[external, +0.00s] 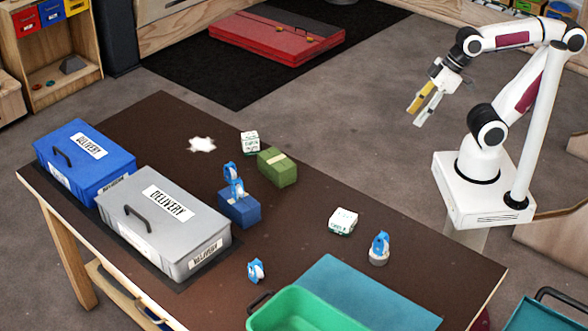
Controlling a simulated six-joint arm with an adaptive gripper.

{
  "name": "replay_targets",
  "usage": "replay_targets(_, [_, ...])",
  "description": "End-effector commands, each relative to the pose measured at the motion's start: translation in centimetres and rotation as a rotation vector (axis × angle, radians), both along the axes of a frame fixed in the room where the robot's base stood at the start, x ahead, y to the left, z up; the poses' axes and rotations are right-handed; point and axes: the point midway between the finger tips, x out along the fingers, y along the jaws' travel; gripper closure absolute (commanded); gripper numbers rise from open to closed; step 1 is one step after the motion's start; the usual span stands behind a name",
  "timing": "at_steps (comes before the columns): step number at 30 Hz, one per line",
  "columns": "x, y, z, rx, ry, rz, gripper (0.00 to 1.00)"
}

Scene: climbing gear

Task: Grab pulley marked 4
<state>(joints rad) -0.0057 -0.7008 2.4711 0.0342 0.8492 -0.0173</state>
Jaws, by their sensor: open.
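Several small blue-and-white pulleys show in the external view, and any number on them is too small to read. One pulley (256,270) lies on the brown table near its front middle. Another pulley (380,245) stands on a round grey base at the right of the table. Blue-and-white pulley parts (231,174) also sit on top of a blue block (239,209) near the middle; how many is hard to tell. My gripper (416,115) is open and empty, raised at the upper right, pointing down-left, well apart from all the pulleys.
A blue delivery box (112,172) and a grey delivery box (187,255) stand at the left. A green block (285,172), white boxes (343,221) (249,142), a teal mat (395,300) and a green bin (275,320) are on the table (310,230). The table's right middle is mostly clear.

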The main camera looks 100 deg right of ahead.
Motion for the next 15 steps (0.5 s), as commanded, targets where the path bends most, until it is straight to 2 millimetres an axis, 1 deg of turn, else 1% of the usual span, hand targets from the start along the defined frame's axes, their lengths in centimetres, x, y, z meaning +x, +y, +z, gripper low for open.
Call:
replay_targets(5, [3.9, 1.3, 1.3, 0.04, -0.047, 0.017, 0.59])
replay_targets(15, [12.9, 3.8, 3.8, 0.122, -0.168, 0.026, 0.59])
